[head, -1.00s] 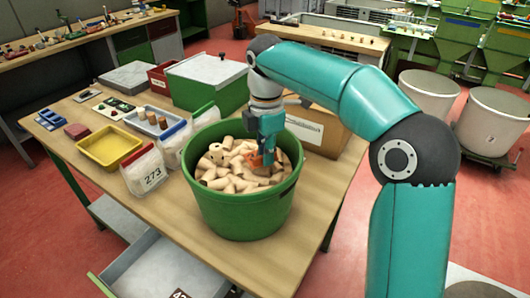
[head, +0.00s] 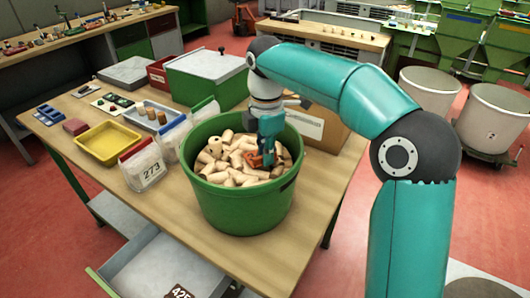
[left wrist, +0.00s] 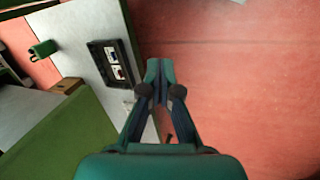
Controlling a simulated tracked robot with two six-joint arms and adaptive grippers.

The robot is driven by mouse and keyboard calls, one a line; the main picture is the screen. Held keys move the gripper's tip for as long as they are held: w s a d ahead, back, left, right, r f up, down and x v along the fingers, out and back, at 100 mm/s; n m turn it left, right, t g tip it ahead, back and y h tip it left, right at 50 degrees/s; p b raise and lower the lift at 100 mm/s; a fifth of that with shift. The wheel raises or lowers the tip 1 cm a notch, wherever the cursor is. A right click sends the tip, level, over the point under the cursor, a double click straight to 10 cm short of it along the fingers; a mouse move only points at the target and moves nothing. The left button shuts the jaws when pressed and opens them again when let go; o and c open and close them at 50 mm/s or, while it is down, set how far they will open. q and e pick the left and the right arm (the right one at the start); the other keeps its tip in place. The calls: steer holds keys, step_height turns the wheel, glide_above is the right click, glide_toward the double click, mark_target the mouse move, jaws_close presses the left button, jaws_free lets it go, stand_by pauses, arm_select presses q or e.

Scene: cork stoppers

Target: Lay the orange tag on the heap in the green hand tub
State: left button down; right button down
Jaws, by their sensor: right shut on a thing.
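The green hand tub (head: 238,210) stands on the wooden table and holds a heap of pale cork stoppers (head: 225,165). My right gripper (head: 268,153) reaches down into the tub and is shut on the orange tag (head: 256,160). The tag is at the right part of the heap, close to the corks; whether it touches them I cannot tell. The gripper hides part of it. My left gripper (left wrist: 160,70) shows only in the left wrist view, its fingertips together with nothing seen between them, over the red floor.
Behind are a green box (head: 207,80) and a cardboard box (head: 318,128). An open drawer (head: 160,272) juts out below the table's front edge.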

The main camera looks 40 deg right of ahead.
steer(key=c, duration=1.2)
jaws_free()
steer(key=shift+o, duration=0.2)
step_height(320, 180, up, 12)
steer(key=shift+f, duration=0.15)
